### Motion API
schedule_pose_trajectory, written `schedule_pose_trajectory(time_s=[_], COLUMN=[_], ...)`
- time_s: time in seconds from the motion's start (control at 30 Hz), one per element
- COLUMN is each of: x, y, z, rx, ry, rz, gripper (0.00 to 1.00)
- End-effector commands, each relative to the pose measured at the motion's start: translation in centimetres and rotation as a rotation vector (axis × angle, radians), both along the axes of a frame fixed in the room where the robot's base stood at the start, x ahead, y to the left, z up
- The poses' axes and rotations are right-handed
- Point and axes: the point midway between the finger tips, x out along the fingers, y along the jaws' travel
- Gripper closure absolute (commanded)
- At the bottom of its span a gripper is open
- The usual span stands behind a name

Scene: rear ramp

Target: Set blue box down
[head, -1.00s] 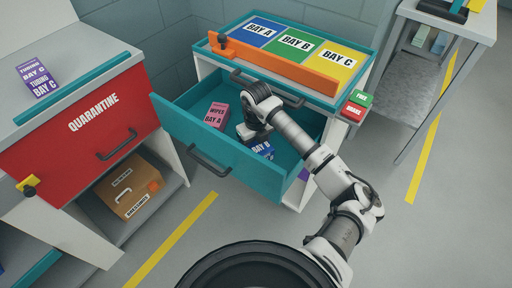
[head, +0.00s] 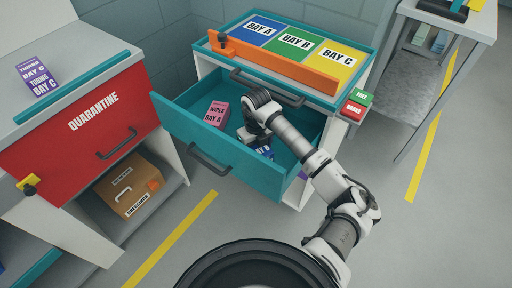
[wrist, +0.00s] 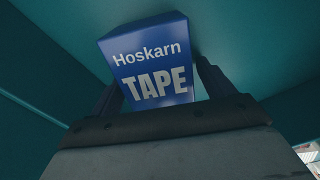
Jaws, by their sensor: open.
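The blue box (head: 265,153) is inside the open teal drawer (head: 226,157), mostly hidden behind my arm in the head view. In the wrist view the blue box (wrist: 152,62), printed "Hoskarn TAPE", stands between my fingers. My gripper (wrist: 158,88) is open, with one dark finger on each side of the box; the left finger is close to its side. In the head view my gripper (head: 250,137) is low in the drawer, its fingertips hidden. Whether the box rests on the drawer floor cannot be told for certain.
A pink "WIPES BAY A" box (head: 217,114) stands in the drawer, left of my gripper. Above are the Bay A, B and C panels (head: 295,43) behind an orange bar (head: 272,64). A red quarantine drawer (head: 85,125) is at left. Drawer floor to the right is clear.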

Motion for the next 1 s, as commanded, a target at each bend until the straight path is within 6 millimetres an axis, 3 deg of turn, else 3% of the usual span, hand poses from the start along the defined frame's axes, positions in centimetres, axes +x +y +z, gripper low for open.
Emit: schedule_pose_trajectory(time_s=[0.17,0.6,0.8,1.0], x=[0.1,0.1,0.0,0.0], y=[0.0,0.0,0.0,0.0], z=[2.0,10.7,12.1,12.2], rx=[-0.002,-0.002,-0.001,0.0], ry=[-0.005,-0.003,-0.001,0.0], rz=[0.002,0.001,0.0,0.0], gripper=[0.19,0.19,0.19,0.19])
